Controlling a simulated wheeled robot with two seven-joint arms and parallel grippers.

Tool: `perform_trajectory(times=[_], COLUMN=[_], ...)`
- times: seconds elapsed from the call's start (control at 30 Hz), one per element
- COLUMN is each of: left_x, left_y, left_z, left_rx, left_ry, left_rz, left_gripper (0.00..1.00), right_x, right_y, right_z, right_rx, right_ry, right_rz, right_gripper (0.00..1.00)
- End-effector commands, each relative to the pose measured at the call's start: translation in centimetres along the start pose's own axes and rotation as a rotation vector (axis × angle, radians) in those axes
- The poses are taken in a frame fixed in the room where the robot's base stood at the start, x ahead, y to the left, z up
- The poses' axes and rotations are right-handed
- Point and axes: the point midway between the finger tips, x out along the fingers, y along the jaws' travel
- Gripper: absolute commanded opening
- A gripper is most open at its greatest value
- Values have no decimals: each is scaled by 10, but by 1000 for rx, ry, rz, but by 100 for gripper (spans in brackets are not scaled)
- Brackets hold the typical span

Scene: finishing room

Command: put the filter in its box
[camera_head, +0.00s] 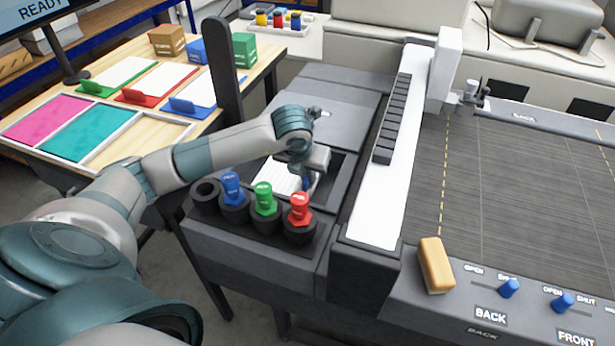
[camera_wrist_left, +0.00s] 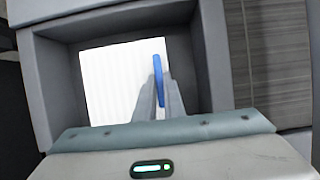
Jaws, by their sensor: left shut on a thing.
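The filter (camera_head: 280,177) is a white pleated panel with a blue tab. It shows inside the outline of a grey open-topped box (camera_head: 344,182) in the machine's left part. In the left wrist view the filter (camera_wrist_left: 112,82) lies between the box's walls (camera_wrist_left: 212,60), with dark floor showing to its right. My left gripper (camera_head: 309,181) is over the box, pointing down, shut on the blue tab (camera_wrist_left: 158,72). Whether the filter rests on the box floor or hangs just above it, I cannot tell. My right gripper is not in view.
Blue, green and red knobbed tools (camera_head: 264,200) stand in a black rack in front of the box. A white gantry beam (camera_head: 385,190) runs along its right. A yellow block (camera_head: 435,265) sits on the machine's front edge. A wooden table (camera_head: 130,140) with coloured trays is at left.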

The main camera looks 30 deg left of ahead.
Motion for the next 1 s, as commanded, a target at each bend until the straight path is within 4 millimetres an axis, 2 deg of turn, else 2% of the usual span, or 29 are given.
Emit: perform_trajectory(times=[0.2, 0.53, 0.57, 0.6, 0.63, 1.0], left_x=[14, 17, 16, 16, 16, 14], left_y=[0, 0, 0, 0, 0, 0], left_z=[-6, -7, -7, -7, -7, -6], left_rx=[0, 0, 0, 0, 0, 0], left_ry=[-1, -2, -1, -1, 0, -1], left_rz=[1, 1, 1, 1, 1, 1], left_gripper=[0, 0, 14, 23, 28, 28], right_x=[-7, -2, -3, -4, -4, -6], right_y=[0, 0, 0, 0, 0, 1], right_z=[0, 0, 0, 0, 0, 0], right_rx=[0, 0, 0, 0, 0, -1], right_ry=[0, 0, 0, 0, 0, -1], right_rz=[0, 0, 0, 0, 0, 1], right_gripper=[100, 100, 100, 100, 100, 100])
